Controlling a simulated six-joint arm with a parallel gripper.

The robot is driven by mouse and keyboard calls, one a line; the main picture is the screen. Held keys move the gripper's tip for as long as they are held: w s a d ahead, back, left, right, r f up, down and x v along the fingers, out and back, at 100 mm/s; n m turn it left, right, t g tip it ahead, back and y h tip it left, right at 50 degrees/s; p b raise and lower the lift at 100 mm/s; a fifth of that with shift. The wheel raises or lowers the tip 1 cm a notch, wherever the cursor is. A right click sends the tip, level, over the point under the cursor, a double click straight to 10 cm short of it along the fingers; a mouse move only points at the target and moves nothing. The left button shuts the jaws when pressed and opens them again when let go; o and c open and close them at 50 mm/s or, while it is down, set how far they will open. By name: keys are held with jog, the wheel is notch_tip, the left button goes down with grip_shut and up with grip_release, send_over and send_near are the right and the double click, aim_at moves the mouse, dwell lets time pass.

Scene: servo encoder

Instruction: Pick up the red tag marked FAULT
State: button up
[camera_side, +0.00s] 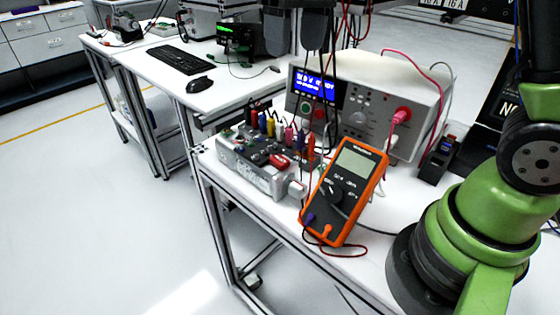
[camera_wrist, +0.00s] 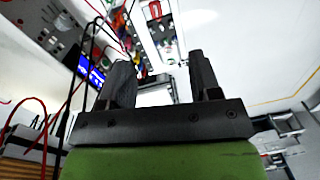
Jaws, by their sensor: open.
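A small red piece (camera_side: 280,161), likely the red tag, lies on top of the grey connector box (camera_side: 247,170) in the side view; its lettering is too small to read. In the wrist view a red-edged piece (camera_wrist: 155,10) shows on the box near the top edge, beyond my fingertips. My gripper (camera_wrist: 161,62) is open, with its two dark fingers apart and nothing between them. In the side view, dark finger shapes (camera_side: 297,42) hang at the top, above and apart from the box.
Coloured plugs (camera_side: 268,125) with upright cables line the box's back. An orange multimeter (camera_side: 343,190) leans to its right. A power supply (camera_side: 365,105) with a lit blue display stands behind. Red and black cables hang nearby. The white bench's front edge runs close to the box.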

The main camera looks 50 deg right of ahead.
jog(key=w+f+g, duration=0.2)
jog(key=w+f, duration=0.2)
jog(key=f, duration=0.1)
jog(key=g, duration=0.3)
send_near(281, 160)
jog(key=shift+s+a+f+n+h, duration=0.25)
jog(key=shift+s+f, duration=0.2)
jog(key=shift+f, duration=0.3)
jog(key=shift+s+a+f+n+h, duration=0.15)
jog(key=shift+s+a+f, duration=0.25)
jog(key=shift+f, duration=0.3)
jog(key=shift+t, duration=0.3)
jog(key=shift+d+x, duration=0.15)
jog(key=shift+x, duration=1.2)
jog(key=shift+d+x, duration=0.1)
jog(key=shift+x, duration=1.25)
grip_shut()
